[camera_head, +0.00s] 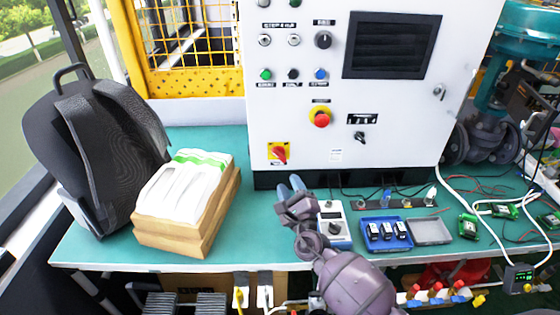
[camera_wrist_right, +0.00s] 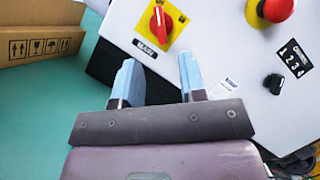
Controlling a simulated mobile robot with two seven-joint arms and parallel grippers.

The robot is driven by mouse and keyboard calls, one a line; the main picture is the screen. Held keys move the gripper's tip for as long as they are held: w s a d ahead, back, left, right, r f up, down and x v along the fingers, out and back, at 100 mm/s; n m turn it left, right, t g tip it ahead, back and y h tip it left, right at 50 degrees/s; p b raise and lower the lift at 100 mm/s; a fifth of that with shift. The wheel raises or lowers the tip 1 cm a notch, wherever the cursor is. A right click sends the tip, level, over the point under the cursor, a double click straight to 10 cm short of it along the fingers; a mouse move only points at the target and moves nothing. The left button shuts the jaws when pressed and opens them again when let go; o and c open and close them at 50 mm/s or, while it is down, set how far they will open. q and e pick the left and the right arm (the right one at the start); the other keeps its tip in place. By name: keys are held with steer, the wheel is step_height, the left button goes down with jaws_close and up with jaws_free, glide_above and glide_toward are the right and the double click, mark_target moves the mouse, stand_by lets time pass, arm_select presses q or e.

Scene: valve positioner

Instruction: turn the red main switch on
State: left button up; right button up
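The red main switch (camera_head: 280,154) is a red rotary handle on a yellow plate, low on the left of the white control cabinet's front. In the right wrist view the switch (camera_wrist_right: 160,24) is at the top, with a "MAIN" label below it. My right gripper (camera_head: 290,184) is below the switch and apart from it. In the right wrist view the gripper (camera_wrist_right: 158,78) shows two blue fingertips spread apart with nothing between them. My left gripper is not in view.
A red emergency button (camera_head: 320,117) and a black selector (camera_head: 360,137) are right of the switch. Cardboard boxes (camera_head: 200,215) and a black backpack (camera_head: 95,150) stand left on the teal table. A white meter (camera_head: 334,222) and blue tray (camera_head: 386,234) lie near my right arm.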

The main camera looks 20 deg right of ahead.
mark_target(279, 158)
steer(key=x, duration=0.8)
steer(key=shift+w, duration=0.4)
steer(key=shift+r, duration=0.1)
jaws_close()
